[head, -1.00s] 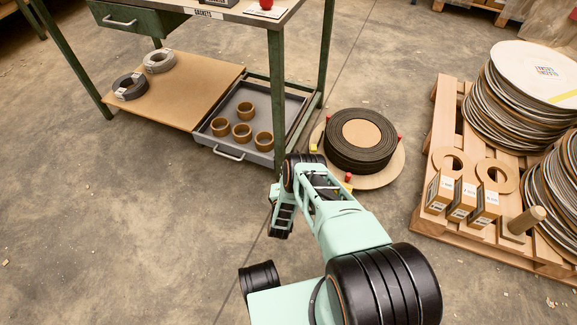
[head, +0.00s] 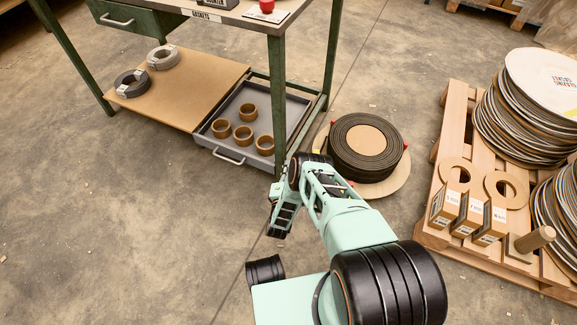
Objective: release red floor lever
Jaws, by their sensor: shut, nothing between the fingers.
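A round wooden dolly (head: 395,186) on the floor carries a coiled dark hose or strip (head: 365,172). Small red parts show at its rim, one at the right (head: 405,147) and one at the back left (head: 333,122). They look like small levers, but I cannot tell which is the red floor lever. My gripper (head: 278,224) hangs low over the floor, left of and in front of the dolly, apart from it. It is shut and empty. My arm hides the front left part of the dolly's rim.
A green-framed workbench (head: 283,110) stands at left, its leg close behind my arm. A wooden pallet (head: 440,232) with stacked discs and boxes stands right. Floor in front is clear.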

